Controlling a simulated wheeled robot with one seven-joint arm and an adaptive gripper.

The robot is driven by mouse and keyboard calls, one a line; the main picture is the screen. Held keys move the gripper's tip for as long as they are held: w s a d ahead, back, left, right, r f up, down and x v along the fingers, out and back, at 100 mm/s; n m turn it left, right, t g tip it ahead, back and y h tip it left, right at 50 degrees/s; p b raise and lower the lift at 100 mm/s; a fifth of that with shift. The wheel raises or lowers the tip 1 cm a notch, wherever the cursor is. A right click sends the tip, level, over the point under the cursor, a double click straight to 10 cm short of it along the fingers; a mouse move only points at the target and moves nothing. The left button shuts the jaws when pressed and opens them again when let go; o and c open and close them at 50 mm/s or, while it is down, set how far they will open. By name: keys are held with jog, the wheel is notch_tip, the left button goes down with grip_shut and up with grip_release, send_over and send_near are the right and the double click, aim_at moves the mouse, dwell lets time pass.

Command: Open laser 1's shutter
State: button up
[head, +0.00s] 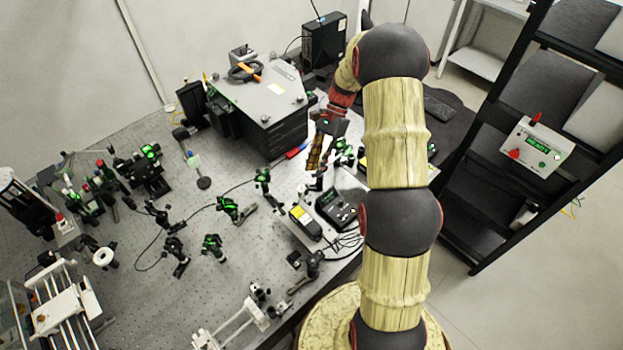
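My arm reaches up and over the bench from the lower right. My gripper (316,158) is small in the head view, with its fingers pointing down over the right part of the optical bench (225,290), near green-lit optics (343,148). I cannot tell whether its fingers are apart or together, or whether they touch anything. No laser is labelled legibly, so I cannot tell which part is laser 1 or its shutter. My arm hides part of the bench's right end.
A big grey-topped box (265,92) stands at the back of the bench. Handheld meters (305,222) and cables lie at the front right. Several optic mounts (229,208) fill the middle. A white controller (533,146) with a green display sits on the black rack (484,185).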

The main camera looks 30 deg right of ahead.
jog(key=shift+v, duration=1.05)
jog(key=s+a+r+n+t+h+b, duration=0.2)
jog(key=s+a+n+t+h+b, duration=0.1)
jog(key=s+a+n+b, duration=0.5)
jog(key=s+a+r+n+t+h+b, duration=0.3)
jog(key=s+a+n+t+b, duration=0.2)
jog(key=s, duration=1)
jog(key=a+n+b, duration=0.3)
jog(key=a+b, duration=0.2)
jog(key=shift+t+b, duration=0.3)
jog(key=shift+b, duration=0.05)
jog(key=shift+o, duration=0.5)
jog(key=shift+a, duration=0.1)
